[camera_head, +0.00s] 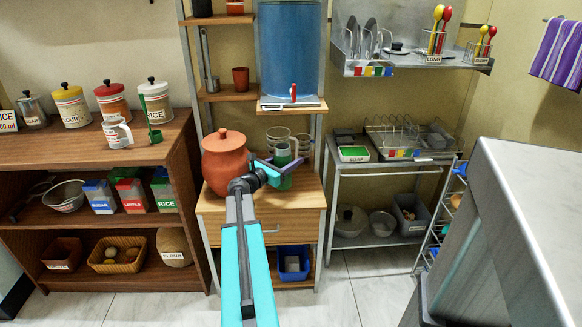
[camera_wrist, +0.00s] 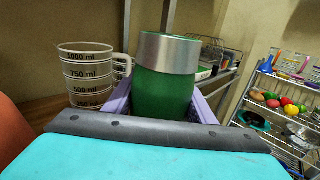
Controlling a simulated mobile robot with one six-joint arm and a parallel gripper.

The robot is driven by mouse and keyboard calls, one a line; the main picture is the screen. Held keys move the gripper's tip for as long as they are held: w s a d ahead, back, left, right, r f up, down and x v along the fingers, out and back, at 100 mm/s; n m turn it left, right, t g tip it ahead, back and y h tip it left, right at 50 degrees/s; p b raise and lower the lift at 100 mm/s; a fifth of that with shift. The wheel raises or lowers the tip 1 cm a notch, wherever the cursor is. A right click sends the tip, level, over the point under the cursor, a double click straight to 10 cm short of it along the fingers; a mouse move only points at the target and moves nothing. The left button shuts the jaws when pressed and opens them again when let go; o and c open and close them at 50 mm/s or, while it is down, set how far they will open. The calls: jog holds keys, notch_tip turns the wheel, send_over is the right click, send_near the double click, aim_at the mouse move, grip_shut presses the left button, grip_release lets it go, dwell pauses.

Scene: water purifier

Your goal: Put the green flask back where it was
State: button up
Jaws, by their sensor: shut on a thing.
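The green flask (camera_head: 284,183) has a silver top and stands upright between the purple fingers of my gripper (camera_head: 279,165). The gripper is shut on it at the middle of its body. The flask is over the top of the wooden cabinet (camera_head: 262,207), right of the clay pot. I cannot tell whether its base touches the cabinet top. In the wrist view the flask (camera_wrist: 163,95) fills the middle, with a finger on each side; its lower part is hidden by my gripper body.
An orange clay pot (camera_head: 225,162) stands close on the left. A clear measuring cup (camera_wrist: 85,72) stands just behind and left of the flask. The blue water tank (camera_head: 290,50) with its red tap is above. A dish-rack shelf (camera_head: 385,168) is to the right.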

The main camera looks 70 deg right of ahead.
dwell(0.3)
jog(key=shift+d+f+b, duration=0.3)
jog(key=shift+d+f, duration=0.05)
jog(key=shift+f, duration=0.55)
jog(key=shift+d+f+b, duration=0.25)
jog(key=shift+d+f, duration=0.05)
jog(key=shift+f, duration=0.55)
jog(key=shift+f, duration=0.15)
jog(key=o, duration=1.6)
jog(key=shift+a, duration=0.1)
jog(key=p+v, duration=0.1)
jog(key=v, duration=1)
jog(key=shift+w+a, duration=0.15)
jog(key=shift+a, duration=0.25)
